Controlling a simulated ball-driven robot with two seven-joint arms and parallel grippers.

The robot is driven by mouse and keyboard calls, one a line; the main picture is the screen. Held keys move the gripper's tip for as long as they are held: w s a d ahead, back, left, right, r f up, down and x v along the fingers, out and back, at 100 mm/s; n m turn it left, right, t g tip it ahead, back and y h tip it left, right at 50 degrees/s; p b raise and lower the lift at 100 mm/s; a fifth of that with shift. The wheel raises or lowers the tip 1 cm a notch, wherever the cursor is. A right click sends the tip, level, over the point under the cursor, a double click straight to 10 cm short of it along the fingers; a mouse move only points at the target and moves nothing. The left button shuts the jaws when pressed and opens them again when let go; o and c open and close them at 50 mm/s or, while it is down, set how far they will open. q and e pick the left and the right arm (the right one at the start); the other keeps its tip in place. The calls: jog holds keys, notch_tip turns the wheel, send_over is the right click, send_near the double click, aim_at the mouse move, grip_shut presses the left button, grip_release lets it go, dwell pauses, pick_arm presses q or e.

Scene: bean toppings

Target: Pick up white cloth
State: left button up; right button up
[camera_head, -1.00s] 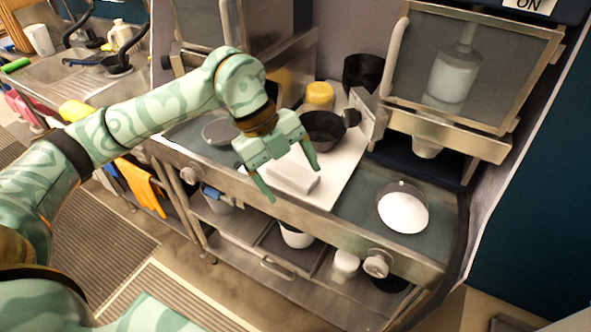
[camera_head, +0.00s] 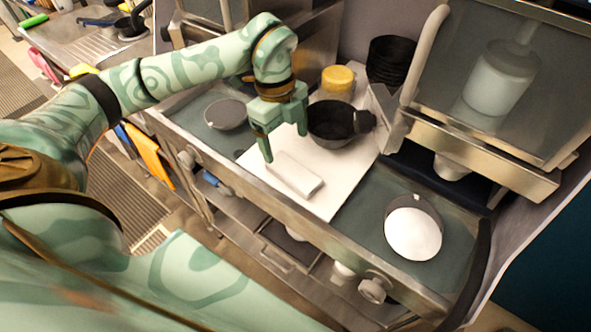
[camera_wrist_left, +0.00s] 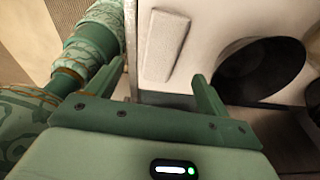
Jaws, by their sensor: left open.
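The white cloth (camera_head: 295,175) is a folded, flat oblong lying on the white board (camera_head: 335,196) in the middle of the counter. It also shows in the left wrist view (camera_wrist_left: 167,45), beyond and between the fingers. My left gripper (camera_head: 285,146) is open and empty, pointing down above the board, just behind the cloth in the head view. In the left wrist view its fingers (camera_wrist_left: 168,78) are apart, with nothing between them. I cannot tell its exact height above the board. My right gripper is not in view.
A black pan (camera_head: 332,122) stands on the board close beside my left gripper. A yellow-topped container (camera_head: 338,80) and stacked black bowls (camera_head: 391,60) stand behind. A white-filled round dish (camera_head: 413,234) is at right. A grey disc (camera_head: 226,114) lies at left.

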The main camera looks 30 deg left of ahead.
aim_at(293, 169)
pick_arm(q)
jog(key=f, duration=0.4)
jog(key=shift+w+d, duration=0.1)
jog(key=shift+d, duration=0.2)
jog(key=f, duration=0.2)
jog(key=d+f, duration=0.1)
jog(key=f, duration=0.2)
jog(key=shift+d, duration=0.15)
jog(key=c, duration=1.1)
